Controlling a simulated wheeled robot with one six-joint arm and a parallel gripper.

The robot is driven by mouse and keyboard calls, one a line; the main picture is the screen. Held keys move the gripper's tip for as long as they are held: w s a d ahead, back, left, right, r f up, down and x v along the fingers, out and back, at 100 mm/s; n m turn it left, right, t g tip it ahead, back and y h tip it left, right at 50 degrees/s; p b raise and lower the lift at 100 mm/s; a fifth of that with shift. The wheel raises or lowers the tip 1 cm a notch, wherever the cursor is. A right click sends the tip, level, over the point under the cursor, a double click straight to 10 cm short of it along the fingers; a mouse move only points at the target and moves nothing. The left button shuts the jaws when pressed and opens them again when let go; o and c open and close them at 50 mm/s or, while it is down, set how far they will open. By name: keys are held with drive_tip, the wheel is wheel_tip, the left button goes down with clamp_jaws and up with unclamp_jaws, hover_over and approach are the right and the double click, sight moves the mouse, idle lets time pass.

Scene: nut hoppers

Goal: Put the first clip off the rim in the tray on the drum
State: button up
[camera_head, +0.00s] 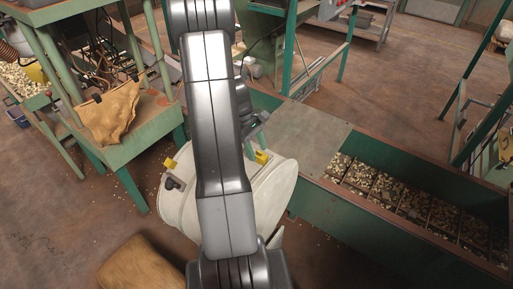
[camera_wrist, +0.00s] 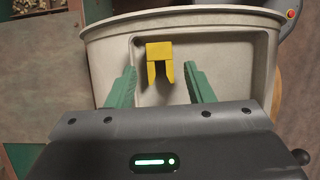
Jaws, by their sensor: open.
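A yellow clip (camera_wrist: 159,50) with two prongs shows inside the pale tray (camera_wrist: 232,45) in the wrist view. My gripper (camera_wrist: 160,71) is open, its green fingers apart on either side of the clip's prongs; I see no contact. In the head view the pale drum (camera_head: 277,200) stands mostly behind my arm. A yellow piece (camera_head: 262,157) shows at its right and another (camera_head: 169,164) at its left edge; I cannot tell which is the clip in the wrist view. My gripper (camera_head: 259,123) is partly hidden behind my arm there.
A green bench (camera_head: 150,130) with a brown sack (camera_head: 112,113) hanging at its edge stands at the left. A long green hopper trough (camera_head: 410,205) with nuts runs at the right of the drum. Another sack (camera_head: 145,265) lies on the floor in front.

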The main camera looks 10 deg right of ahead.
drive_tip(key=v, duration=1.2)
drive_tip(key=shift+r, duration=0.1)
